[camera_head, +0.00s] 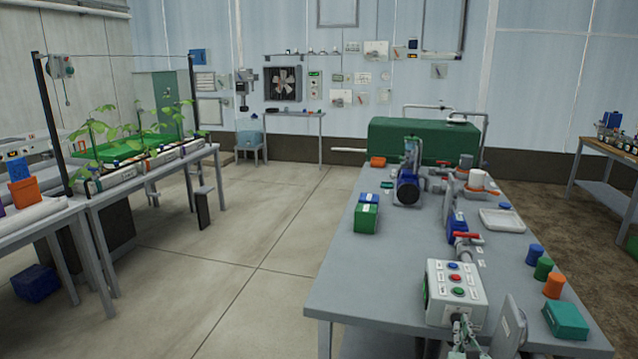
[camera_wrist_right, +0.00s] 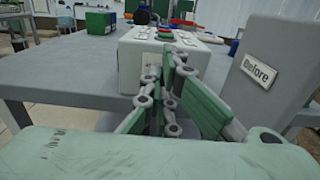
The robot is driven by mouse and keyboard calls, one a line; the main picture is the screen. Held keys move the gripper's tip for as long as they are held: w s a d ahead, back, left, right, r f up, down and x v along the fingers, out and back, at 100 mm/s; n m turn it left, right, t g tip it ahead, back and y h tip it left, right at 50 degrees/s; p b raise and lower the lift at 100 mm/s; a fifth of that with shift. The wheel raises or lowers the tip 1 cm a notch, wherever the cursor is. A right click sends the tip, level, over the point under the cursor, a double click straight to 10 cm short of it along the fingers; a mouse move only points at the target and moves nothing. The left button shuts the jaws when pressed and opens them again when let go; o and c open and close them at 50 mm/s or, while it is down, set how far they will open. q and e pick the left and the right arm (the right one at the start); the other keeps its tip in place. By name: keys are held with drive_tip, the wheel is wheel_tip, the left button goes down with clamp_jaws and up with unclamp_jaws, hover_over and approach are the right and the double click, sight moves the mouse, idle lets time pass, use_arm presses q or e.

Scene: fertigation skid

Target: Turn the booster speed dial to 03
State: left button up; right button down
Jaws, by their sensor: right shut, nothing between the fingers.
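A light grey control box (camera_head: 440,277) stands near the front edge of the grey table, with blue, red and green buttons and small labels on its top. It also shows in the right wrist view (camera_wrist_right: 135,55). I cannot make out the booster speed dial or its reading; the box's near face is partly hidden behind my gripper. My right gripper (camera_head: 461,330) is in front of the box's near face, its fingers closed together and empty. In the right wrist view its fingertips (camera_wrist_right: 168,72) point at that face; I cannot tell whether they touch it. My left gripper is not in view.
A grey upright panel (camera_head: 510,326) labelled like "Before" stands close right of my gripper. Beyond it are a teal box (camera_head: 565,320) and blue, green and orange cylinders. A valve with a red handle (camera_head: 467,235) and a pump (camera_head: 407,188) stand behind the box. The table's left front is clear.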

drive_tip(key=b+x, duration=0.1)
drive_tip(key=x, duration=0.2)
drive_tip(key=shift+w+d, duration=0.1)
drive_tip(key=shift+w, duration=0.15)
drive_tip(key=shift+r, duration=0.25)
drive_tip(key=shift+r, duration=0.15)
drive_tip(key=shift+f+b, duration=0.55)
drive_tip(key=shift+b, duration=0.05)
drive_tip(key=shift+s+d+f, duration=0.15)
drive_tip(key=shift+d+f, duration=0.1)
drive_tip(key=shift+d, duration=0.2)
idle(0.4)
drive_tip(key=shift+d+f, duration=0.15)
idle(0.4)
drive_tip(key=shift+d, duration=0.1)
